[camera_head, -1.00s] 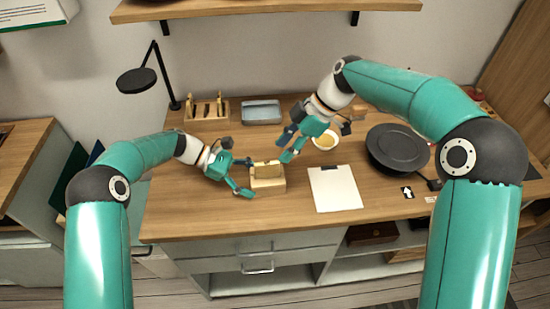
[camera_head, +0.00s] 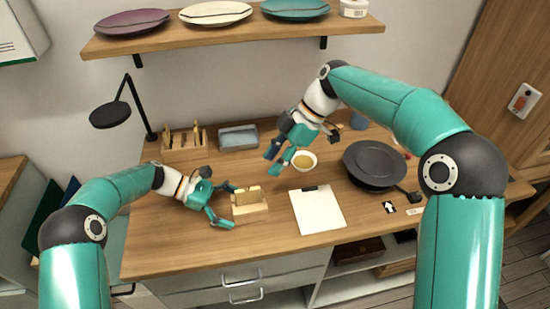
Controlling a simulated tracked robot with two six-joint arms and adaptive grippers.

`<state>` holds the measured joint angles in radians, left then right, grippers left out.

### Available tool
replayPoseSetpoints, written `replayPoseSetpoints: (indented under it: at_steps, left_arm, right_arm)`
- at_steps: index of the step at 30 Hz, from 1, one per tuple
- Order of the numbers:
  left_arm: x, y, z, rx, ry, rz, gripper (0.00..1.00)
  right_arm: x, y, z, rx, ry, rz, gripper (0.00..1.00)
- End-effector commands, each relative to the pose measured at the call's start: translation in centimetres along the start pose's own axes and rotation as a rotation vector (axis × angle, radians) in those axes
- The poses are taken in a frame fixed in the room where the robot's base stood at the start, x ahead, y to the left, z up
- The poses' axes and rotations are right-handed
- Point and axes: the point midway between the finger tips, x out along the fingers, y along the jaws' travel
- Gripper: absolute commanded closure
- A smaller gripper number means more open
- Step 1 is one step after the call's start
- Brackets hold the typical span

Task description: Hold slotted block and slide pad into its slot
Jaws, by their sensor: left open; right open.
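The slotted block (camera_head: 250,213) is a pale wooden block on the desk, left of the clipboard. A lighter tan upright piece (camera_head: 250,194) shows at its top; I cannot tell whether it is part of the block or the pad. My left gripper (camera_head: 233,206) is open at the block's left side, one finger behind and one in front of its left end; contact is unclear. My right gripper (camera_head: 273,162) is open and empty, above the desk, up and right of the block, left of the bowl. No pad can be made out for certain elsewhere.
A wooden rack (camera_head: 172,155) with upright pieces and a grey tray (camera_head: 238,138) stand at the back. A bowl (camera_head: 309,167), clipboard (camera_head: 318,212) and dark round pan (camera_head: 372,161) lie to the right. A black lamp (camera_head: 112,114) stands at left. Desk right of the block is clear up to the clipboard.

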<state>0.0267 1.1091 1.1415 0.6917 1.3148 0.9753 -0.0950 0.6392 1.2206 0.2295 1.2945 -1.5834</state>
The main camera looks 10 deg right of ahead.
Motion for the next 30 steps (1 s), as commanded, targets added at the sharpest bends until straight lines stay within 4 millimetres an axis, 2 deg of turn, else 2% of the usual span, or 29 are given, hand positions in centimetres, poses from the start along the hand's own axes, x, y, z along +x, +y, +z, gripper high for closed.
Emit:
replayPoseSetpoints:
  at_steps: [7,11,24,30]
  left_arm:
    - [-0.3,0.0,0.0,0.000,0.000,0.001,0.00]
    - [-1.5,0.1,0.0,0.000,-0.001,0.003,0.00]
    - [-9.7,0.1,-0.2,0.000,0.001,0.003,0.00]
    - [-11.6,0.1,-0.1,0.000,0.000,0.001,0.00]
  right_arm:
    - [0.0,0.0,0.0,0.000,0.000,0.000,0.59]
    - [0.0,0.0,0.0,0.000,0.000,0.000,0.59]
    - [0.0,0.0,0.0,0.000,0.000,0.000,0.59]
    - [0.0,0.0,0.0,0.000,0.000,0.000,0.59]
